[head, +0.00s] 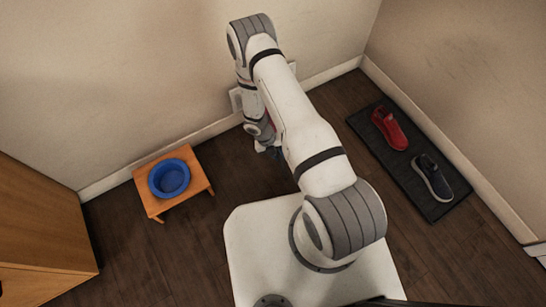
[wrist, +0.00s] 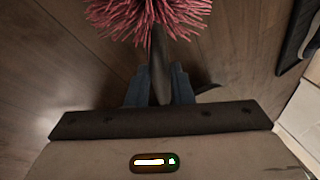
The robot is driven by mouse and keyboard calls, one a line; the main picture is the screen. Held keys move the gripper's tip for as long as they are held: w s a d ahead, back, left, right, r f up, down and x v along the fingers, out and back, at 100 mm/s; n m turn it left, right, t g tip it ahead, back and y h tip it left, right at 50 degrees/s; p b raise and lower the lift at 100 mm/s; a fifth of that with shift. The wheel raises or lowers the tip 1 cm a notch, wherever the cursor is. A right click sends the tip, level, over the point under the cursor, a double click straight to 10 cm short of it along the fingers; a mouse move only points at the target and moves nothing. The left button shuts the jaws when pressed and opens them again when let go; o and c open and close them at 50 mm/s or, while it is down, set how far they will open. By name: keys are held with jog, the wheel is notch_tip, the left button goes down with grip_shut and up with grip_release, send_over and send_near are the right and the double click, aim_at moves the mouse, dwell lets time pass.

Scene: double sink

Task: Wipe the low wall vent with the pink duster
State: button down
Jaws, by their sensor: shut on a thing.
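The pink duster (wrist: 150,15) has a shaggy pink head at the top of the wrist view and a dark handle (wrist: 160,60). My gripper (wrist: 159,85) is shut on the handle between its blue fingers. In the head view my gripper (head: 268,152) is low near the back wall, mostly hidden by my arm. The low wall vent (head: 236,100) is a pale plate on the back wall just above the baseboard, largely covered by my arm. Whether the duster touches the vent cannot be told.
A small wooden stool (head: 155,202) with a blue bowl (head: 170,179) stands left of my arm. A dark mat (head: 408,178) at right holds a red shoe (head: 389,128) and a dark shoe (head: 432,178). A wooden cabinet (head: 40,225) is at far left.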

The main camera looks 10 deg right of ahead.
jog(key=shift+w+d, duration=1.45)
jog(key=shift+d, duration=3)
jog(key=s+a, duration=0.2)
jog(key=a, duration=0.6)
jog(key=s+a, duration=0.3)
jog(key=a, duration=0.5)
jog(key=shift+s, duration=0.15)
jog(key=shift+s+d+p, duration=0.15)
jog(key=shift+s+d, duration=0.15)
jog(key=shift+s, duration=0.65)
jog(key=shift+s+d+p, duration=0.15)
jog(key=shift+s+d, duration=0.15)
jog(key=shift+s, duration=0.6)
jog(key=shift+s+d+p, duration=0.15)
jog(key=shift+s+d, duration=0.15)
jog(key=shift+s, duration=0.65)
